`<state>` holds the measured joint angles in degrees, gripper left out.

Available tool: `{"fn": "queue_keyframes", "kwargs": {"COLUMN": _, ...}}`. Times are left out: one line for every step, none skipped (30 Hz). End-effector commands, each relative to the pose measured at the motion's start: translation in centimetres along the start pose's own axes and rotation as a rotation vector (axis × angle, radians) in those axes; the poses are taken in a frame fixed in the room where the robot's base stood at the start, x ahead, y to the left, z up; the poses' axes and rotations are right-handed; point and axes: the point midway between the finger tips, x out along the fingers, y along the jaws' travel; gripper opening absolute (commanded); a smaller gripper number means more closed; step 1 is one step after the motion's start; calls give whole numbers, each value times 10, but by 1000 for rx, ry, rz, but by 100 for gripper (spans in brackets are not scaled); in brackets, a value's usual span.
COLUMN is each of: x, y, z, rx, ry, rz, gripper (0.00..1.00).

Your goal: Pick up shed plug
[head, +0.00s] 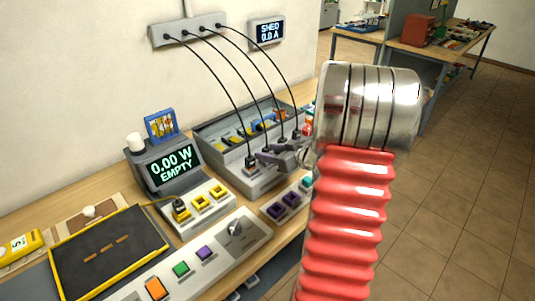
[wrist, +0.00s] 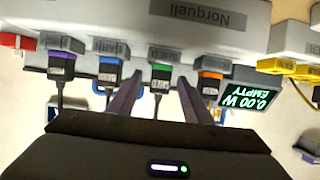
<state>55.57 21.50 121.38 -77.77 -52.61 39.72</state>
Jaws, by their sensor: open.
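Several dark plugs stand in a row in a grey socket housing (wrist: 300,35) in the upside-down wrist view: a purple-topped plug (wrist: 61,66), a blue-topped plug (wrist: 109,72), a green-topped plug (wrist: 160,77) and an orange-topped plug (wrist: 209,83). I cannot read which is the shed plug. My gripper (wrist: 160,80) is open, with one finger on each side of the green-topped plug and not visibly closed on it. In the head view my gripper (head: 280,157) is at the grey rack (head: 265,185), beside the nearest corded plug (head: 250,163); my arm hides the rack's right end.
Black cords arch from a wall box (head: 188,31) down to the rack. A display (head: 170,165) reads 0.00 W EMPTY, left of the rack. A button panel (head: 200,265) and a black tray (head: 108,245) lie in front.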

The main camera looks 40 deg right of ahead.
Motion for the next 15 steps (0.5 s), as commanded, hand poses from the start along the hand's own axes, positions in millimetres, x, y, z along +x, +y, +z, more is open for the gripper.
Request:
{"fn": "queue_keyframes", "kwargs": {"x": 7, "y": -1, "z": 0, "rx": -1, "ry": 0, "rz": -3, "gripper": 45}}
{"fn": "queue_keyframes", "kwargs": {"x": 9, "y": -1, "z": 0, "rx": -2, "ry": 0, "rz": -2, "gripper": 45}}
{"fn": "queue_keyframes", "kwargs": {"x": 11, "y": 0, "z": 0, "rx": -1, "ry": 0, "rz": -1, "gripper": 45}}
{"fn": "queue_keyframes", "kwargs": {"x": 13, "y": 0, "z": 0, "rx": -1, "ry": 0, "rz": 0, "gripper": 45}}
{"fn": "queue_keyframes", "kwargs": {"x": 13, "y": 0, "z": 0, "rx": -1, "ry": 0, "rz": 0, "gripper": 45}}
{"fn": "queue_keyframes", "kwargs": {"x": 14, "y": 0, "z": 0, "rx": -1, "ry": 0, "rz": 1, "gripper": 45}}
{"fn": "queue_keyframes", "kwargs": {"x": 14, "y": 0, "z": 0, "rx": -1, "ry": 0, "rz": 1, "gripper": 45}}
{"fn": "queue_keyframes", "kwargs": {"x": 14, "y": 0, "z": 0, "rx": -1, "ry": 0, "rz": 1, "gripper": 45}}
{"fn": "queue_keyframes", "kwargs": {"x": 14, "y": 0, "z": 0, "rx": -1, "ry": 0, "rz": 1, "gripper": 45}}
{"fn": "queue_keyframes", "kwargs": {"x": 14, "y": 0, "z": 0, "rx": -1, "ry": 0, "rz": 1, "gripper": 45}}
{"fn": "queue_keyframes", "kwargs": {"x": 14, "y": 0, "z": 0, "rx": -1, "ry": 0, "rz": 0, "gripper": 45}}
{"fn": "queue_keyframes", "kwargs": {"x": 14, "y": 0, "z": 0, "rx": -1, "ry": 0, "rz": 0, "gripper": 45}}
{"fn": "queue_keyframes", "kwargs": {"x": 14, "y": 0, "z": 0, "rx": -1, "ry": 0, "rz": 0, "gripper": 45}}
{"fn": "queue_keyframes", "kwargs": {"x": 14, "y": 0, "z": 0, "rx": -1, "ry": 0, "rz": 0, "gripper": 45}}
{"fn": "queue_keyframes", "kwargs": {"x": 14, "y": 0, "z": 0, "rx": -1, "ry": 0, "rz": 0, "gripper": 45}}
